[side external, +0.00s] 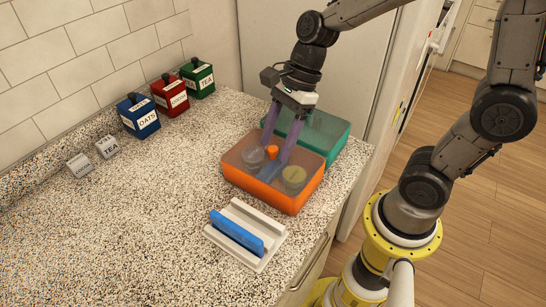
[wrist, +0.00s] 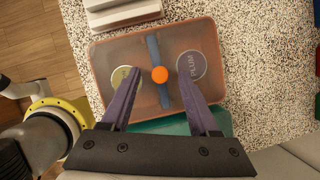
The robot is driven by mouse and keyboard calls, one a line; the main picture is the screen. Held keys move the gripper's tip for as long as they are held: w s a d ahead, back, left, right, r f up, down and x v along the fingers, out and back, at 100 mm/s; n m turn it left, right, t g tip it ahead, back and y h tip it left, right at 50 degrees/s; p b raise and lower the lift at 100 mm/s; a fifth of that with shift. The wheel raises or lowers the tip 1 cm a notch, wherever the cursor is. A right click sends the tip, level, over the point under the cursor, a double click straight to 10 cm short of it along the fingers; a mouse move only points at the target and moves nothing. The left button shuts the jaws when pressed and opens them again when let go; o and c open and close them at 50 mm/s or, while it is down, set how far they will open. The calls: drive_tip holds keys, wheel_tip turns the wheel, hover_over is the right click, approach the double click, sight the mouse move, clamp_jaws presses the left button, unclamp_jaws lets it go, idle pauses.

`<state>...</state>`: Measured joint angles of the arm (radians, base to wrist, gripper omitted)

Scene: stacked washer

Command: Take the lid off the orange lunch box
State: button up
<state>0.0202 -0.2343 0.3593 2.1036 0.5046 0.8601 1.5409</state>
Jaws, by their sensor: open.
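The orange lunch box (side external: 271,192) sits on the speckled counter near its front edge. Its see-through lid (wrist: 110,52) is on it, with an orange knob (wrist: 160,75) at the middle; the knob also shows in the side view (side external: 272,152). Through the lid I see a round yellowish-green container, a round container marked PLUM and a blue divider. My gripper (side external: 276,157) is open, its purple fingers pointing down over the lid. In the wrist view, my gripper's fingertips (wrist: 159,76) lie on either side of the knob; I cannot tell whether they touch it.
A teal box (side external: 325,135) stands just behind the orange one. A white rack (side external: 262,250) holding a blue piece (side external: 236,232) lies in front. Blue OATS (side external: 139,118), red (side external: 171,97) and green TEA (side external: 199,80) canisters line the wall. The counter's left is mostly clear.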

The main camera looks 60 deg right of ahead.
drive_tip(key=shift+a+f, duration=0.15)
drive_tip(key=shift+f, duration=0.15)
clamp_jaws()
drive_tip(key=shift+r, duration=0.1)
